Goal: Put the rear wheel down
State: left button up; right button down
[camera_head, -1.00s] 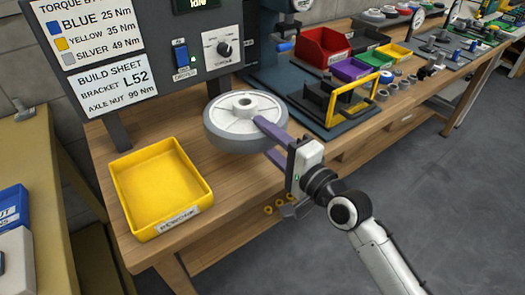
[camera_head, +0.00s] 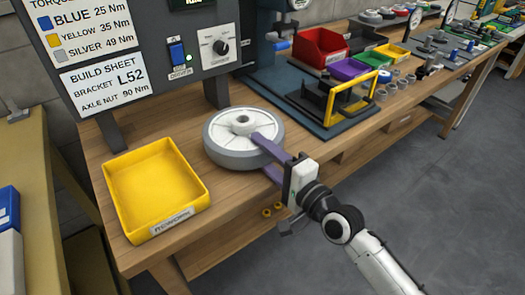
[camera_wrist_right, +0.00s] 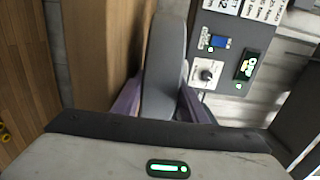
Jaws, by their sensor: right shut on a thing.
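The rear wheel (camera_head: 222,135) has a grey tyre and a white hub, and lies flat at or just above the wooden bench top beside the yellow bin. I cannot tell whether it touches the bench. My right gripper (camera_head: 262,155) is shut on the wheel, its purple fingers reaching in from the right. In the right wrist view the wheel (camera_wrist_right: 165,75) shows edge-on between the two fingers. My left gripper is not in view.
A yellow bin labelled rework (camera_head: 155,190) stands left of the wheel. A panel with a driver switch and dial (camera_head: 205,55) stands behind. A dark fixture with a yellow frame (camera_head: 350,100) and coloured bins are to the right. Bare bench (camera_head: 225,192) lies in front of the wheel.

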dwell(0.3)
jog(key=c, duration=1.4)
grip_release()
jog(key=shift+s+f, duration=0.1)
jog(key=shift+f, duration=0.3)
jog(key=shift+o, duration=0.2)
jog(key=shift+r, duration=0.2)
jog(key=r+v, duration=0.1)
jog(key=v, duration=1.1)
jog(key=shift+p, duration=0.4)
jog(key=shift+r, duration=0.1)
jog(key=o, duration=1.4)
jog(key=shift+c, duration=0.2)
jog(key=b+v, duration=0.1)
jog(key=v, duration=0.9)
